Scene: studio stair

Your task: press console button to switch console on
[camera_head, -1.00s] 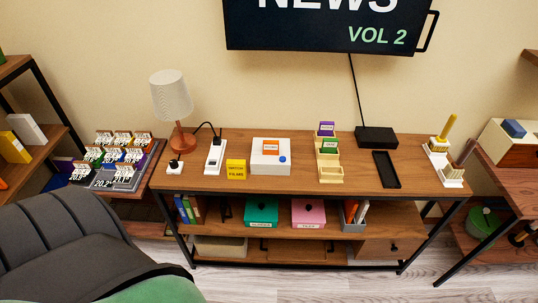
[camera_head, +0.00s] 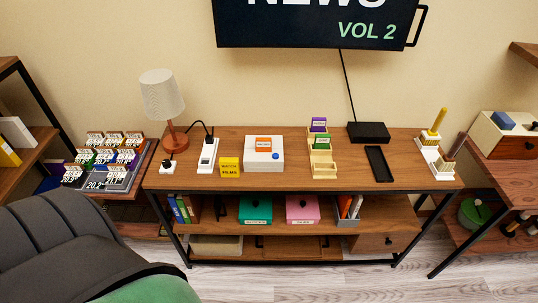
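A white console (camera_head: 252,162) sits on the wooden sideboard in the middle of the head view. It has a small round blue button (camera_head: 276,156) on its right side and an orange label card (camera_head: 263,144) standing at its back. Whether the console is on or off, I cannot tell. Neither of my grippers shows in this view.
The sideboard top (camera_head: 345,172) also holds a lamp (camera_head: 161,95), a power strip (camera_head: 208,155), a yellow card (camera_head: 229,168), a wooden card rack (camera_head: 322,168) and a black tray (camera_head: 379,164). A dark chair (camera_head: 65,245) stands at the front left. A screen (camera_head: 318,22) hangs above.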

